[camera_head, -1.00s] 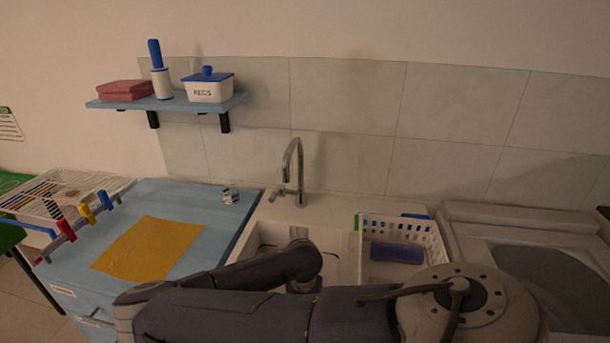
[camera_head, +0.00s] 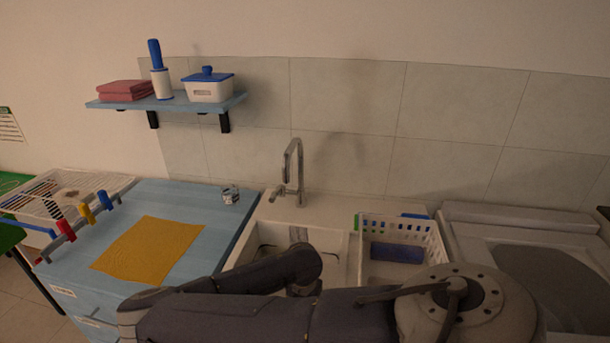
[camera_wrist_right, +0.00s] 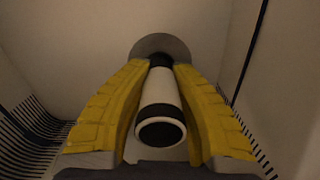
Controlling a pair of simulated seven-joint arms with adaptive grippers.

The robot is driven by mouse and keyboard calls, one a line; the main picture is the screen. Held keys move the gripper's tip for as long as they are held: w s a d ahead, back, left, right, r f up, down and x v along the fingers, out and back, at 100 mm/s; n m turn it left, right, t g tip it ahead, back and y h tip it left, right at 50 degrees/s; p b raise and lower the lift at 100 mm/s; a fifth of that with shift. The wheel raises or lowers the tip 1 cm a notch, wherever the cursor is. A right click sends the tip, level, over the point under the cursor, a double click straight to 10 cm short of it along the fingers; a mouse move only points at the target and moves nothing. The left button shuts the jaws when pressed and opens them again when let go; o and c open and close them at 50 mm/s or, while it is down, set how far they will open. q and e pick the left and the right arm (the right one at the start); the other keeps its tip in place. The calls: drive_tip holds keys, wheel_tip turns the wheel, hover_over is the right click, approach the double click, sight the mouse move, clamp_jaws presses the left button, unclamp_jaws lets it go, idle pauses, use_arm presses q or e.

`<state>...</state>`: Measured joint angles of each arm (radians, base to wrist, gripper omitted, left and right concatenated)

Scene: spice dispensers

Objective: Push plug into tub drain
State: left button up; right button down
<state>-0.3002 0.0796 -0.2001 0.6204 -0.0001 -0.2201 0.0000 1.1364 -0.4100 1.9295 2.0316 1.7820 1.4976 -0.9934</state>
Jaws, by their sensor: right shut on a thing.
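The plug (camera_wrist_right: 160,104) is a white cylinder with black ends. In the right wrist view it lies between the two yellow fingers of my right gripper (camera_wrist_right: 162,75), which is shut on it. A grey round disc (camera_wrist_right: 150,43) shows at the plug's far end. I cannot tell if the disc is the plug's flange or the drain, nor whether the plug is seated. In the head view the white tub (camera_head: 335,240) is partly covered by my right arm, which hides the gripper and plug. My left gripper is not in view.
A chrome faucet (camera_head: 293,170) stands behind the tub. A white basket (camera_head: 432,240) is at its right, and a blue counter (camera_head: 205,215) with a yellow cloth (camera_head: 150,248) at its left. In the wrist view, pale walls with dark stripes are close on both sides.

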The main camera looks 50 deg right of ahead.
drive_tip(key=shift+f, duration=0.95)
